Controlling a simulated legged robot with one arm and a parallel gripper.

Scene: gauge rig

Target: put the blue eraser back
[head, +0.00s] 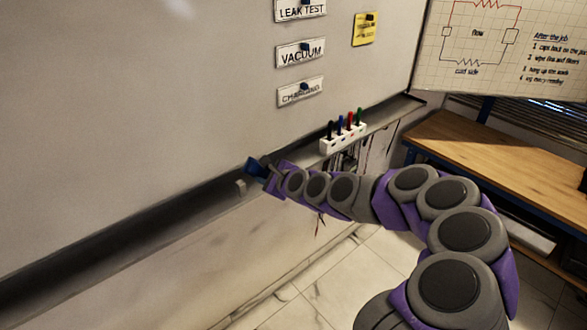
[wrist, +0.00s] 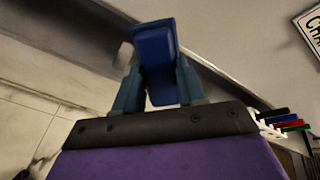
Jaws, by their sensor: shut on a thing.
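The blue eraser (wrist: 157,60) is between the two fingers of my gripper (wrist: 158,88) in the wrist view. My gripper is shut on it, and the eraser sticks out past the fingertips. In the head view the blue eraser (head: 255,167) shows small at the end of my arm, in front of the lower whiteboard (head: 150,110) near its dark tray ledge (head: 130,228). I cannot tell whether the eraser touches the board or the ledge.
A small pale block (head: 241,187) is at the ledge just below the eraser. A white holder (head: 343,139) with several markers sits on the ledge to the right. Labelled magnets hang above. A wooden bench (head: 500,150) stands at the right. The ledge to the left is clear.

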